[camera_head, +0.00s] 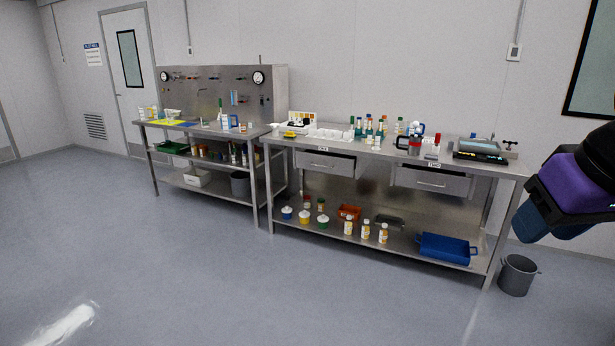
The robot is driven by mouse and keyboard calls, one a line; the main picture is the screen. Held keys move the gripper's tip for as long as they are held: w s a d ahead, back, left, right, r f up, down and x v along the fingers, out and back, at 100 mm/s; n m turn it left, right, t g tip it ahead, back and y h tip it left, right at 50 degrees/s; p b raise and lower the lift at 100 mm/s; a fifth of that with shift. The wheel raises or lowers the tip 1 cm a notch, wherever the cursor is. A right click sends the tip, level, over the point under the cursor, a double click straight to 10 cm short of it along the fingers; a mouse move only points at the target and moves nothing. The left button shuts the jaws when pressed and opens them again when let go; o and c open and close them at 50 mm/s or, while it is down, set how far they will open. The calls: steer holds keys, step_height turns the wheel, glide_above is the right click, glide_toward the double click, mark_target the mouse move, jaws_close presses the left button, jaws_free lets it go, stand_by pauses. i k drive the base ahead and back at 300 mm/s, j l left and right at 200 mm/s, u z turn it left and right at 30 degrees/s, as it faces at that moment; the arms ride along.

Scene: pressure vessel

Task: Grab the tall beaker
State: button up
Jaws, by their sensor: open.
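No beaker can be made out for certain at this distance. Small glassware stands on the right end of the left steel table, where a slim, tall, pale vessel (220,110) is the nearest match for the tall beaker. A bluish item (225,122) stands beside it. Parts of my arm, purple, black and blue, show at the right edge, far from the glassware. My gripper's fingers cannot be made out in this view.
The left steel table (150,125) has a gauge panel (200,88) behind it. The right steel table (490,163) holds bottles, a white tray (331,135) and a dark device (480,152). A grey bin (517,276) stands at the right. The front floor is clear.

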mark_target(375, 145)
steer(key=i, duration=1.5)
steer(key=i+l, duration=0.1)
steer(key=i, duration=1.35)
steer(key=i+u, duration=0.1)
steer(key=i, duration=1.4)
